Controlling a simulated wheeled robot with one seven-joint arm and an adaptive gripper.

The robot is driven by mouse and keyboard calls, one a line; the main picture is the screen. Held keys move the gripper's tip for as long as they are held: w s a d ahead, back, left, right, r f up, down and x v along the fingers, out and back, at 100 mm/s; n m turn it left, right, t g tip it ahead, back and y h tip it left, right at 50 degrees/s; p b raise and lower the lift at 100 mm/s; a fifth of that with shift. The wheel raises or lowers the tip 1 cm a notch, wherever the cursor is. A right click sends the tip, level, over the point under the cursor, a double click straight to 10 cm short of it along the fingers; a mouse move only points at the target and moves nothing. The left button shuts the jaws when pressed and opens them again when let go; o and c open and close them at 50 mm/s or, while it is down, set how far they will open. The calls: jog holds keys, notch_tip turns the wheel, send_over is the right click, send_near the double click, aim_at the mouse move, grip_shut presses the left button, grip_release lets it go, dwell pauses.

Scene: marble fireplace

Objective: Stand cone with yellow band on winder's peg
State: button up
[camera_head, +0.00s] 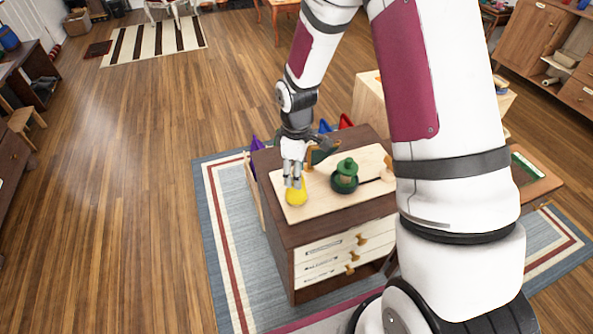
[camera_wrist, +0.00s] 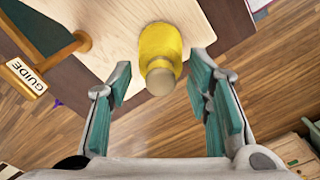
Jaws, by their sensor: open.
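A yellow cone-like piece (camera_head: 296,196) stands near the front left edge of a pale wooden board on a drawer cabinet. In the wrist view the yellow piece (camera_wrist: 160,48) has a pale beige end toward the camera; I cannot make out a separate band. My gripper (camera_head: 293,182) is just above it. In the wrist view my gripper (camera_wrist: 162,80) is open, with teal-padded fingers on either side and nothing clamped. A dark green piece (camera_head: 345,172) stands on a dark round base to the right. I cannot make out a bare winder's peg.
The pale board (camera_head: 290,212) covers much of the cabinet top (camera_head: 268,160). A wooden post carries a "GUIDE" label (camera_wrist: 28,78). Purple (camera_head: 257,144), blue (camera_head: 325,126) and red (camera_head: 346,121) pointed pieces show behind the cabinet top.

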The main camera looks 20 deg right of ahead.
notch_tip(320, 180, up, 12)
dwell(0.5)
dwell(0.3)
jog(key=s+r+m+t, duration=0.2)
jog(key=s+r+m, duration=0.3)
jog(key=s+r, duration=0.65)
jog(key=s+r+m+t, duration=0.1)
jog(key=s+r+m, duration=0.1)
jog(key=s, duration=0.5)
jog(key=s+r+m+t, duration=0.1)
jog(key=s+r+m, duration=0.2)
jog(key=s, duration=0.3)
jog(key=shift+s+d+r+m, duration=0.15)
jog(key=shift+s+r+m, duration=0.2)
jog(key=shift+r, duration=0.4)
jog(key=shift+o, duration=0.3)
